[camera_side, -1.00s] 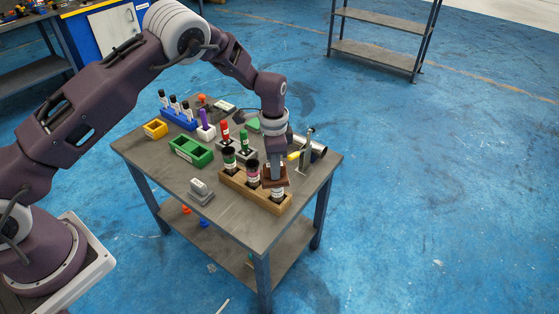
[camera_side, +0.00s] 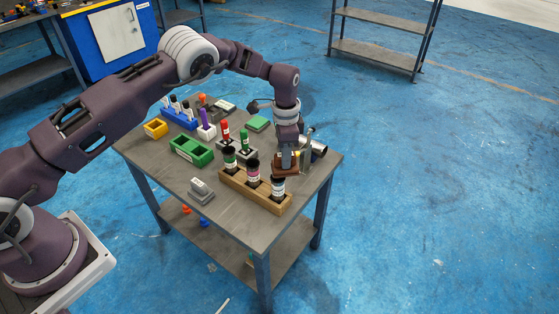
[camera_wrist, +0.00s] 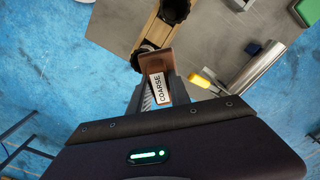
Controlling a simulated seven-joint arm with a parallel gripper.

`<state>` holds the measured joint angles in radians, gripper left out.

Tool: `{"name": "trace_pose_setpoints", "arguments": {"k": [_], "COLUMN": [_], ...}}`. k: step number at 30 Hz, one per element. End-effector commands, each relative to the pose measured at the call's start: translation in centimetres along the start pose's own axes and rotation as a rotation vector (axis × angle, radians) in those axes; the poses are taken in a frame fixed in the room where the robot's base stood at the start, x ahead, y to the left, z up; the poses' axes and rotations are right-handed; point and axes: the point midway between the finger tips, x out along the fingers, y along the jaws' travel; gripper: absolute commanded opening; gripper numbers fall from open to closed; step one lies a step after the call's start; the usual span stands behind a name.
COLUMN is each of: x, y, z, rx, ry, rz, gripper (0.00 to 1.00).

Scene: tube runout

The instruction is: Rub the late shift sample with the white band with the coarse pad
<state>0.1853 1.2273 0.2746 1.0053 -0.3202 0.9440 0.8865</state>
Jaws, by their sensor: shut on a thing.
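My gripper (camera_side: 287,160) is shut on the coarse pad (camera_side: 285,168), a brown block. In the wrist view the pad (camera_wrist: 157,86) has a white label reading COARSE. The sample with the white band (camera_side: 278,188) stands upright in the right end slot of a wooden rack (camera_side: 237,183). The pad is just behind and above this sample in the side view; I cannot tell if they touch. In the wrist view the pad partly hides the sample (camera_wrist: 139,58). Samples with a pink band (camera_side: 253,173) and a green band (camera_side: 229,160) stand in the other slots.
A metal cylinder (camera_side: 318,147) and a yellow-handled thing (camera_wrist: 201,80) lie close to the right of my gripper. A green box (camera_side: 190,149), red tube (camera_side: 225,130), green tube (camera_side: 244,140) and blue rack (camera_side: 180,121) stand to the left.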

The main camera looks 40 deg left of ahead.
Motion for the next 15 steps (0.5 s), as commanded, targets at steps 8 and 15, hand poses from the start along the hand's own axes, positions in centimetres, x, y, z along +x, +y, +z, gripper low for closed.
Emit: {"name": "trace_pose_setpoints", "arguments": {"k": [8, 15], "x": [0.0, 0.1], "y": [2.0, 3.5], "z": [2.0, 3.5], "rx": [-0.002, -0.001], "ry": [-0.002, -0.003], "rz": [0.004, 0.004], "gripper": [0.00, 0.00]}}
